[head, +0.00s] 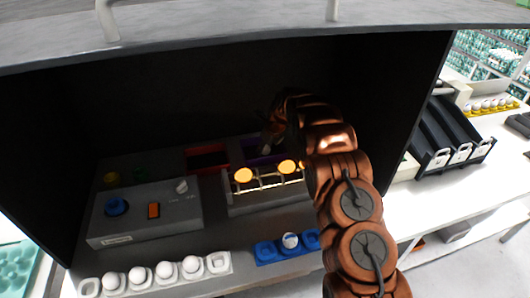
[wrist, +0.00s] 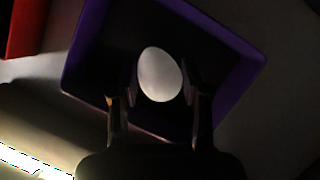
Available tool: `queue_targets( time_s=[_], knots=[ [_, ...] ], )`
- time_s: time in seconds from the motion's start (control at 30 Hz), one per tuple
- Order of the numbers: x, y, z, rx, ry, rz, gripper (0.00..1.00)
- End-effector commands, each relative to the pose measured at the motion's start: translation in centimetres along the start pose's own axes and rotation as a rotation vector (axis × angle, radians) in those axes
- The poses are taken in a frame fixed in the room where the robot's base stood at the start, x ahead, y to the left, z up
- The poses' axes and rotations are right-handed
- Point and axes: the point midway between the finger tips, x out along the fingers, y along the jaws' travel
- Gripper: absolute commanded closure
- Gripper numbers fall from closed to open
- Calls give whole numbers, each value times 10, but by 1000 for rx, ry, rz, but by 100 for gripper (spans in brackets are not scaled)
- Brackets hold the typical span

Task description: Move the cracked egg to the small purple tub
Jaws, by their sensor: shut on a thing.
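My gripper (wrist: 160,88) is shut on a pale egg (wrist: 159,74), with one finger on each side of it. No crack shows on the side I see. The egg is over the inside of the small purple tub (wrist: 232,108); I cannot tell whether it touches the tub's floor. In the head view the purple tub (head: 250,142) stands at the back of the dark booth, partly hidden behind my gripper (head: 268,146) and arm.
A red tub (head: 208,160) stands left of the purple one. In front are a lit lamp rail (head: 268,184) and a grey control box (head: 140,213). A white tray (head: 218,262) of several eggs and a blue tray (head: 266,253) with one egg lie along the front.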

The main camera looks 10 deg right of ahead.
Motion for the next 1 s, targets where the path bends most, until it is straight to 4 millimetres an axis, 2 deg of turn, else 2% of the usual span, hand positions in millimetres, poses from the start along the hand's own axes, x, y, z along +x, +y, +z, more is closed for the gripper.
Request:
queue_targets(
  time_s=[0.37, 0.4, 0.67, 1.0],
  knots=[
    [0, 0, 0, 0, 0, 0, 63],
    [0, 0, 0, 0, 0, 0, 52],
    [0, 0, 0, 0, 0, 0, 25],
    [-1, 0, 0, 0, 0, 0, 24]
  ],
)
